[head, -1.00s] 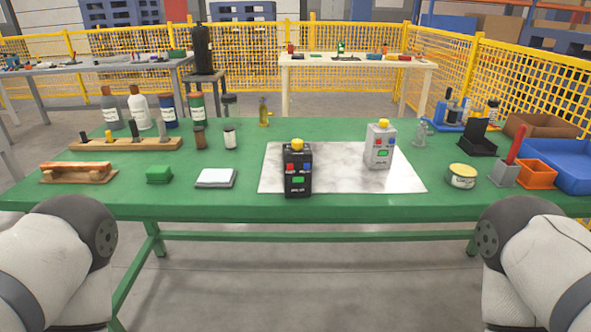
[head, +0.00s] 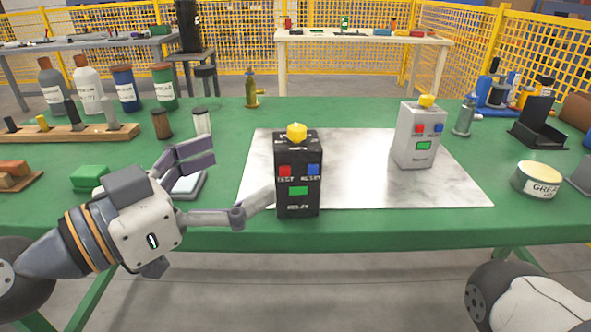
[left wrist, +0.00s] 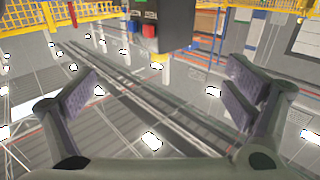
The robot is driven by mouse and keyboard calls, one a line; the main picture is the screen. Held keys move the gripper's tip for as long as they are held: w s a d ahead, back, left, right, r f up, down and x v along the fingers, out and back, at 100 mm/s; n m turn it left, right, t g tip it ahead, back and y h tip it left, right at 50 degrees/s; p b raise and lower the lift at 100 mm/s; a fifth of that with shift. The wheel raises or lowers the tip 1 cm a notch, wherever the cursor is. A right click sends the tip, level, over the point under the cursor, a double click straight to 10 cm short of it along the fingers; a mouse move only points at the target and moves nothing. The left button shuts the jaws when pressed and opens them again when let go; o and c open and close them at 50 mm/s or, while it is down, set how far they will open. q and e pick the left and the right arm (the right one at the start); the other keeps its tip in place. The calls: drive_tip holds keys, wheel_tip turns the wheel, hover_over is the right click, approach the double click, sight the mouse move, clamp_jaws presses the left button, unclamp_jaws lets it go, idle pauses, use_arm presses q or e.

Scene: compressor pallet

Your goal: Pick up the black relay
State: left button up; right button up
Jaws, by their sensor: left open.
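The black relay (head: 298,190) stands upright near the table's front edge, with a yellow knob on top and red, blue and green buttons on its face. My left gripper (head: 238,173) is open and empty just left of the relay in the head view. Its lower finger reaches the relay's left edge; I cannot tell if they touch. In the left wrist view, the relay (left wrist: 163,22) appears upside down at the top, beyond the spread fingers of my left gripper (left wrist: 160,97). My right gripper is out of view.
A grey box (head: 418,145) of similar shape stands to the right on the marble-like plate (head: 365,180). A white pad (head: 190,186) lies partly behind my left gripper, near a green block (head: 90,178). A grease tin (head: 537,180) stands at the right. The plate between the boxes is clear.

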sight(288, 137)
use_arm(q)
drive_tip(key=x, duration=1)
drive_tip(key=shift+w+d+r, duration=0.2)
drive_tip(key=shift+w+r, duration=0.15)
drive_tip(key=shift+r, duration=0.1)
drive_tip(key=c, duration=2)
